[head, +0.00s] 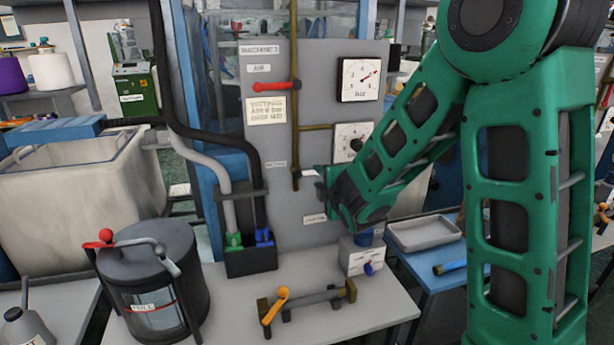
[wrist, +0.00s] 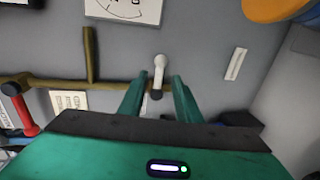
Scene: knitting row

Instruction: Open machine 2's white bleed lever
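The white bleed lever (wrist: 159,68) sticks out from the brown pipe (wrist: 105,80) on machine 2's grey panel (head: 277,100). In the wrist view it points up, its dark pivot end between my fingers and its white tip beyond them. In the head view a short white piece of the lever (head: 308,172) shows, pointing right from the vertical pipe. My gripper (wrist: 158,97) is open, one green finger on each side of the lever's line, with visible gaps. I cannot tell how far in depth the fingers are from it. My arm partly hides my gripper in the head view.
A red lever (head: 272,87) sits higher on the same pipe. Two gauges (head: 361,79) (head: 350,141) are right of the pipe. Below are a box with a blue knob (head: 362,262), an orange-handled valve (head: 275,304) and a dark lidded pot (head: 150,285). Black and grey hoses run at left.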

